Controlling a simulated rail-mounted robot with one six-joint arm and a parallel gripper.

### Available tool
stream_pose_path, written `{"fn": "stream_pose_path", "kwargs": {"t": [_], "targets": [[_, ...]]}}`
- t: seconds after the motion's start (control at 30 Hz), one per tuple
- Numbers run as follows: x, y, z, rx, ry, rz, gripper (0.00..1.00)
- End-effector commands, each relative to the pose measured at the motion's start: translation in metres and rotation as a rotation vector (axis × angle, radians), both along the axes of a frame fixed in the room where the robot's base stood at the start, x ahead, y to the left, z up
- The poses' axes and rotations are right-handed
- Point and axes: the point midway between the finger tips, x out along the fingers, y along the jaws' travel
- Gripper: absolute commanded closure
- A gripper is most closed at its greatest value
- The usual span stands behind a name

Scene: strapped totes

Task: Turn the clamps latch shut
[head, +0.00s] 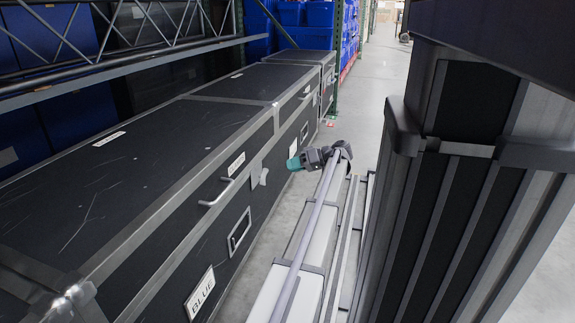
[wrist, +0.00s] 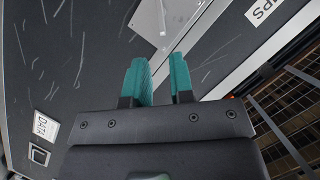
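The latch (wrist: 163,20) is a pale metal plate at the top of the wrist view, on the dark case near its metal edge strip. A white label ending in "PS" (wrist: 268,10) sits to its right. In the head view a grey latch plate (head: 259,178) shows on the case front. My gripper (wrist: 160,80) has teal fingers with a narrow empty gap between them. They point toward the latch plate and appear apart from it. In the head view my gripper (head: 291,163) hangs beside the row of cases; its finger gap cannot be made out there.
Black cases (head: 110,165) with metal edges stand in a row. A bar handle (head: 216,193), a recessed handle (head: 239,231) and a "BLUE" label (head: 200,293) are on the front. A "DATA" label (wrist: 45,126) shows lower left. Grey floor (head: 375,85) is open beyond my arm.

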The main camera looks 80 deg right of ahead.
Motion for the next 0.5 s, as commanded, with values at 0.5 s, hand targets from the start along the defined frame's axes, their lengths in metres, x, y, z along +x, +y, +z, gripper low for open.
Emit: {"fn": "stream_pose_path", "kwargs": {"t": [0.5], "targets": [[0.066, 0.092, 0.130, -0.801, 0.904, 0.156, 1.00]]}}
